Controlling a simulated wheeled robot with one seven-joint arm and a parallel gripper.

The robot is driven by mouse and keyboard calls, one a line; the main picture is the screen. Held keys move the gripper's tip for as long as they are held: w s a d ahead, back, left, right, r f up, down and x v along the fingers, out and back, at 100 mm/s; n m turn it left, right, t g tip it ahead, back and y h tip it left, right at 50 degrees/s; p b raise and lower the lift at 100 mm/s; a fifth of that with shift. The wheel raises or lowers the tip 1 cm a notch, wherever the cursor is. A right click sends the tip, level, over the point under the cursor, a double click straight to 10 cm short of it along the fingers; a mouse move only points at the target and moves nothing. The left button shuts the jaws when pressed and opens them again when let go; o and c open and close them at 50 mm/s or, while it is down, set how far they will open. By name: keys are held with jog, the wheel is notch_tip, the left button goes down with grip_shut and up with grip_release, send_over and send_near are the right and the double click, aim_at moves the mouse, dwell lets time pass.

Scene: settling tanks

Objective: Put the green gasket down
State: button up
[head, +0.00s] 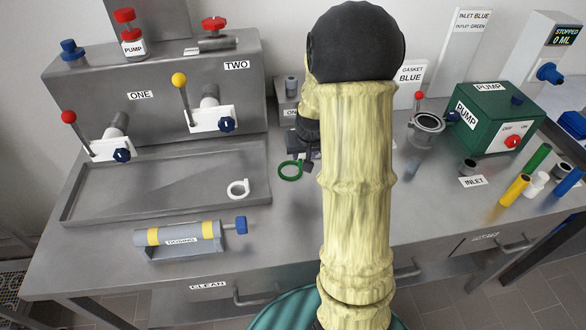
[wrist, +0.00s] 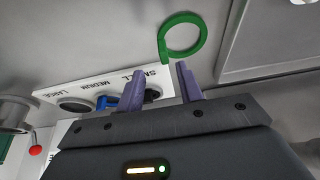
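The green gasket (head: 290,171) is a ring with a short tab. It appears to lie flat on the steel bench, just right of the tray. In the wrist view the green gasket (wrist: 203,37) is beyond my fingertips, its tab pointing toward the gap between them. My gripper (wrist: 160,70) has its two purple fingers apart, with nothing visible between them. In the head view my gripper (head: 308,158) is close to the gasket's tab side, partly hidden behind my arm. I cannot tell its exact height above the bench.
A steel tray (head: 120,203) holding a white ring (head: 238,189) is left of the gasket. A white SMALL/MEDIUM/LARGE board (wrist: 88,88) is near my fingers. A grey dosing cylinder (head: 180,238) is at the front; a green pump box (head: 490,115) and coloured cylinders are at right.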

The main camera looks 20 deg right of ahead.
aim_at(301, 161)
jog(key=x, duration=0.5)
jog(key=shift+s+a+f, duration=0.1)
jog(key=shift+a+f, duration=0.05)
jog(key=shift+a, duration=0.25)
jog(key=shift+c, duration=0.5)
grip_shut()
